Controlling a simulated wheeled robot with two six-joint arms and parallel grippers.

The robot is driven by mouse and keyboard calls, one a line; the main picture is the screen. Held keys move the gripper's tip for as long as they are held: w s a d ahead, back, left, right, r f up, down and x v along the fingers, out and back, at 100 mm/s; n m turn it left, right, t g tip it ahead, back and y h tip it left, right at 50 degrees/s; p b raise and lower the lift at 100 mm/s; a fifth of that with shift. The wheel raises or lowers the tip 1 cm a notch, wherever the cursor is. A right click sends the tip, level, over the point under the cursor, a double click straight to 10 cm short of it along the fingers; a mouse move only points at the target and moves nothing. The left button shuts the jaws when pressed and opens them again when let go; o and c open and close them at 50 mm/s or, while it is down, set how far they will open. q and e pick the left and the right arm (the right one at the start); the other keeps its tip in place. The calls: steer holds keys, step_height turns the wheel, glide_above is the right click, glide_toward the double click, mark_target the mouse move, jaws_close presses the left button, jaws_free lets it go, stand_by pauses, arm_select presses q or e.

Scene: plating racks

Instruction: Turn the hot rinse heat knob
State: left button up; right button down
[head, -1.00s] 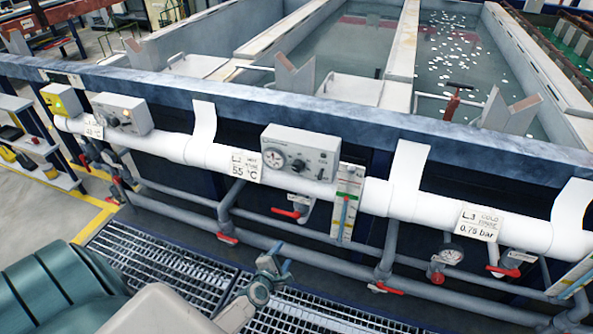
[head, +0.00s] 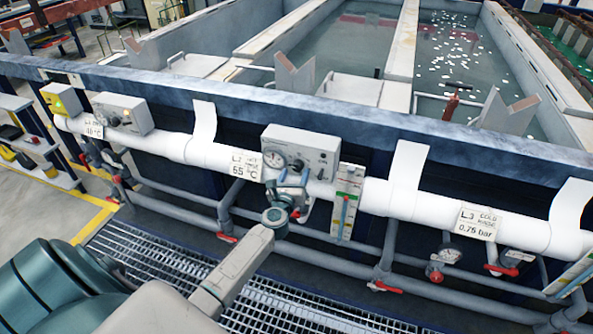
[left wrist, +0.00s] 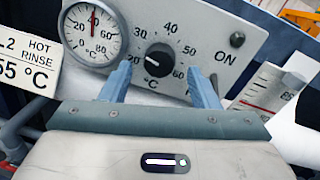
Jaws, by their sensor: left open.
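The hot rinse control box (head: 301,151) is a grey panel mounted on the white pipe, with a round gauge. Its black heat knob (left wrist: 159,60) shows in the left wrist view, inside a scale marked from 20 to 60. My left gripper (head: 291,180) is in front of the box. In the left wrist view its two blue fingers (left wrist: 160,82) are open, one on each side below the knob, with nothing between them. The right gripper does not show.
The hot rinse label (head: 246,166) reads 55 °C, left of the box. A dial gauge (left wrist: 93,33) and an ON marking flank the knob. A level strip (head: 347,202) stands right of the box. Red-handled valves (head: 388,288) and grey pipes run below.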

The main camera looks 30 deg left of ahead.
arm_select(q)
steer(key=shift+x, duration=1.3)
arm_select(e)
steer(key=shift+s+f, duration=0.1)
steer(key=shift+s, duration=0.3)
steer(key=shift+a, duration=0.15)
arm_select(q)
steer(key=shift+c, duration=0.9)
steer(key=c, duration=0.8)
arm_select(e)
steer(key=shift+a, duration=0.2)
